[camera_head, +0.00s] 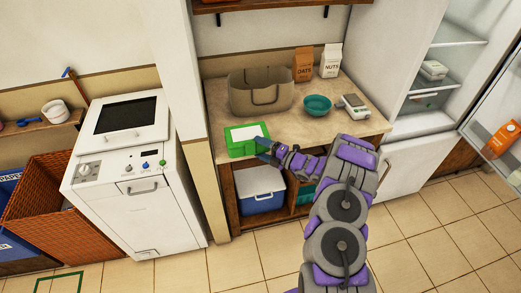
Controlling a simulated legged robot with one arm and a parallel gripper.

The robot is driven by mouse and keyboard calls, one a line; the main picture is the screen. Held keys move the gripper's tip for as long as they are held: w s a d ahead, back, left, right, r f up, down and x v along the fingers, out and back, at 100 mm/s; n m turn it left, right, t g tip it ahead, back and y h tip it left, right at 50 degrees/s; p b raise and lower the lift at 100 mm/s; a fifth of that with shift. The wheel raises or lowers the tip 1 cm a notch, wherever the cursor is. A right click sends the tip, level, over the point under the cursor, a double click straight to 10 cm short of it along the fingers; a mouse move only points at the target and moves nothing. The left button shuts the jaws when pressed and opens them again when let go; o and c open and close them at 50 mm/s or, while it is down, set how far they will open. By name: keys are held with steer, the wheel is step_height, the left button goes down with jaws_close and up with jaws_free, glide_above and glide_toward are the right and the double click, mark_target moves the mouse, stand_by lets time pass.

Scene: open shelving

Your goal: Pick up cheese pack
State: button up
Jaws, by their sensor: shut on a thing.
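A green pack with a white panel on top, which looks like the cheese pack (234,149), is at the front left edge of the counter. My gripper (262,146) reaches in from the right and is shut on the pack's right side. The fingertips are small and partly hidden against it. I cannot tell whether the pack touches the counter or is held just above it.
The counter (290,127) also holds a beige basket (262,97), a teal bowl (317,106), a scale (354,106) and OATS (303,65) and NUTS (330,61) cartons. A blue cooler (260,190) sits below. An open fridge (425,122) stands right, a white appliance (133,190) left.

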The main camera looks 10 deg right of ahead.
mark_target(261, 152)
steer(key=s+r+p, duration=0.1)
steer(key=s+p, duration=0.1)
steer(key=s, duration=1.3)
steer(key=shift+a, duration=0.45)
steer(key=shift+r, duration=0.1)
steer(key=w, duration=0.5)
steer(key=w+f+b, duration=0.1)
steer(key=w, duration=0.4)
steer(key=w+d+b, duration=0.1)
steer(key=w, duration=0.4)
steer(key=shift+f, duration=0.3)
steer(key=shift+w, duration=0.55)
step_height(261, 152, down, 3)
steer(key=shift+f+b, duration=0.15)
steer(key=shift+b, duration=0.55)
